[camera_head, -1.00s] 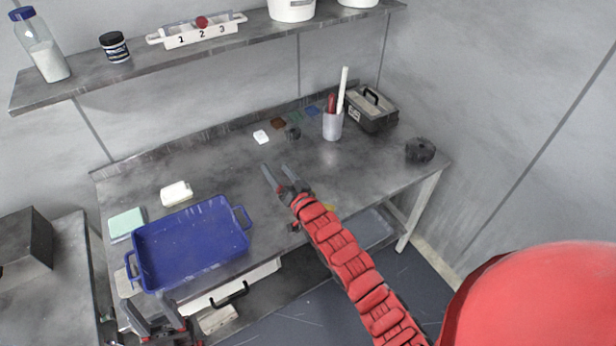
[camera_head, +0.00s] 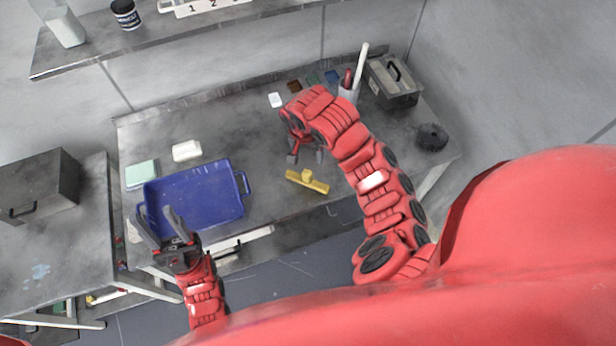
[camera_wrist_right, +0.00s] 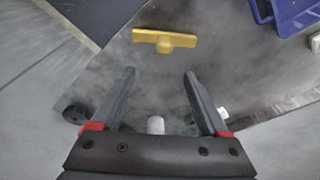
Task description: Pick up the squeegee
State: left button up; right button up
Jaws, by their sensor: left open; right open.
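The yellow squeegee (camera_head: 308,181) lies on the grey workbench near its front edge, to the right of the blue tray. It also shows in the right wrist view (camera_wrist_right: 164,39), ahead of the fingertips and apart from them. My right gripper (camera_head: 306,158) is open and empty, above the bench just behind the squeegee; its spread fingers show in the right wrist view (camera_wrist_right: 159,72). My left gripper (camera_head: 158,229) is open and empty at the front left corner of the blue tray (camera_head: 243,205).
A cup (camera_head: 348,92) with tools and a grey toolbox (camera_head: 398,88) stand at the back right. A dark round object (camera_head: 432,137) sits on the right. A white block (camera_head: 186,150) and a green pad (camera_head: 140,173) lie on the left. The bench around the squeegee is clear.

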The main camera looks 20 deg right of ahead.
aim_at(307, 172)
jog(key=f+b, duration=0.2)
jog(key=f, duration=0.1)
jog(key=w+f+b, duration=0.1)
jog(key=f+b, duration=0.1)
jog(key=f, duration=0.1)
jog(key=d+f+b, duration=0.1)
jog(key=f, duration=0.3)
jog(key=shift+w+b, duration=0.15)
jog(key=shift+b, duration=0.25)
jog(key=shift+a+f, duration=0.15)
jog(key=shift+f, duration=0.2)
jog(key=f, duration=0.1)
jog(key=f+p, duration=0.2)
jog(key=shift+w+a+f, duration=0.1)
jog(key=shift+w+f, duration=0.25)
jog(key=shift+f, duration=0.3)
grip_shut()
